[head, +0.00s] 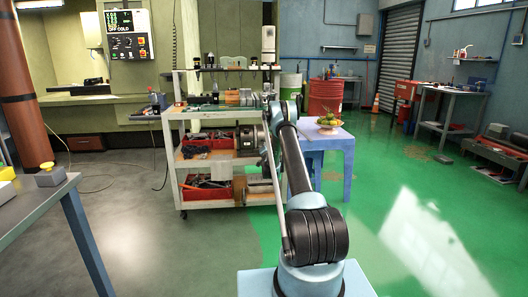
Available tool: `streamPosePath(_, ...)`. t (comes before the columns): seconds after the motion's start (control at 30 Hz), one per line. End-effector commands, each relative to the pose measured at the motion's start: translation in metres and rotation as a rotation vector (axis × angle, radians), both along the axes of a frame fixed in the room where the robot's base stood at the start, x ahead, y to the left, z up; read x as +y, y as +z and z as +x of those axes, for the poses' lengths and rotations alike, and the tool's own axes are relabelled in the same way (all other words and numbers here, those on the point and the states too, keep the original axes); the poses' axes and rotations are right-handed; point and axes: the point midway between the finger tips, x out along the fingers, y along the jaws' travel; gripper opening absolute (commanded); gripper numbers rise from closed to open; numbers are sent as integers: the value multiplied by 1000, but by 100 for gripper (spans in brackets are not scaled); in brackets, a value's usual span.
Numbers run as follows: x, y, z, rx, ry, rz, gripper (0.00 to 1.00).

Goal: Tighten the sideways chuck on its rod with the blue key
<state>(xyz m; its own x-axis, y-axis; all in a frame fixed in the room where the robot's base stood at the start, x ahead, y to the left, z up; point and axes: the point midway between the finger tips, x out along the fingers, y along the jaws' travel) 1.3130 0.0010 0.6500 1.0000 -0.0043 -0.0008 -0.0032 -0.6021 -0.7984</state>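The tooling cart (203,116) stands ahead with items on its shelves. My arm reaches forward to the cart's right side. My gripper is too small and too much overlapped by the arm and cart to make out, so I cannot see whether it is open or holds anything. Small metal and brass-coloured parts (232,97) lie on the cart's top shelf. I cannot tell which of them, if any, is the sideways chuck or its rod. The blue key cannot be picked out at this size.
Red bins (207,193) sit on the lower shelves. A grey table (30,208) is at near left. Red (326,97) and green (291,87) drums stand behind.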

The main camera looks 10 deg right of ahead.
Motion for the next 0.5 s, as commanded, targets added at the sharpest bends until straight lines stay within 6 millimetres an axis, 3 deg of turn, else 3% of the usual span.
streamPosePath(0.5, 0, 0, -24, 0, 0, 0, 0)
